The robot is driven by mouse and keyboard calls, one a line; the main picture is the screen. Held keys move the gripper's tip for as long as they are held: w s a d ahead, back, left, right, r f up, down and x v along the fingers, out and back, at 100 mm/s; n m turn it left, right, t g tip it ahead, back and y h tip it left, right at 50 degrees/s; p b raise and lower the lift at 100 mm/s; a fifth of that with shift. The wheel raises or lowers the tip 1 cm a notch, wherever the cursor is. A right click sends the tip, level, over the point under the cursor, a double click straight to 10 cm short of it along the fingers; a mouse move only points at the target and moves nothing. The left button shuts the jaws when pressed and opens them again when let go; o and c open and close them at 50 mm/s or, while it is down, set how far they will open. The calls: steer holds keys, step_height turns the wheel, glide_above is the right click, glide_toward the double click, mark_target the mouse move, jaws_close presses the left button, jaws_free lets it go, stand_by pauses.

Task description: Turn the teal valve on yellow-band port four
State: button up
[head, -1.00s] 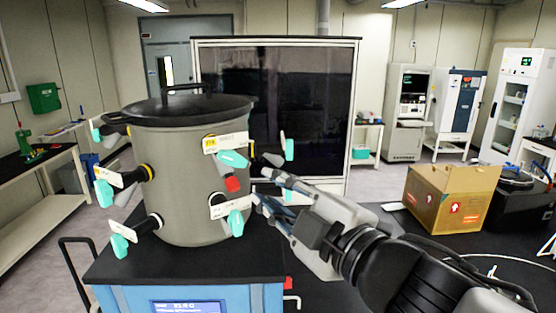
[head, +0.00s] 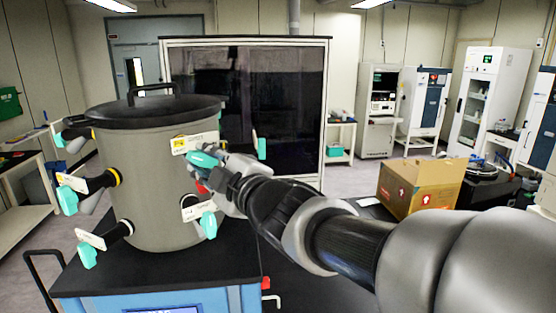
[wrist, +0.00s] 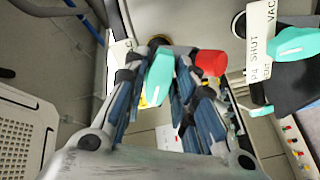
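The grey drum (head: 155,190) carries several ports with teal valve handles and white tags. My gripper (head: 208,170) is at the upper right port, around its teal valve (head: 203,159). In the wrist view this teal handle (wrist: 160,78) lies between the fingers of my gripper (wrist: 156,85), which look open with a small gap; firm contact cannot be told. Yellow shows behind the handle, and the tag (head: 194,143) above it has a yellow patch. A red piece (wrist: 211,63) sits beside the handle. The port itself is mostly hidden by my fingers.
A lower teal valve (head: 208,224) is close below; its tag (wrist: 261,60) seems to read "P4 SHUT", not surely. More teal valves (head: 67,200) stick out on the left. A cardboard box (head: 420,188) stands on the black bench at right. A dark glass-fronted cabinet (head: 290,110) stands behind.

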steer(key=shift+c, duration=0.6)
jaws_close()
steer(key=shift+m, duration=0.3)
steer(key=m+p, duration=0.1)
steer(key=m, duration=0.4)
steer(key=shift+s+a+m+p, duration=0.1)
steer(key=shift+m+p, duration=0.2)
steer(key=shift+p, duration=0.05)
steer(key=m+p, duration=0.1)
steer(key=m, duration=0.4)
steer(key=shift+s+a+f+m+p, duration=0.1)
steer(key=shift+f+m+p, duration=0.05)
steer(key=shift+m+p, duration=0.2)
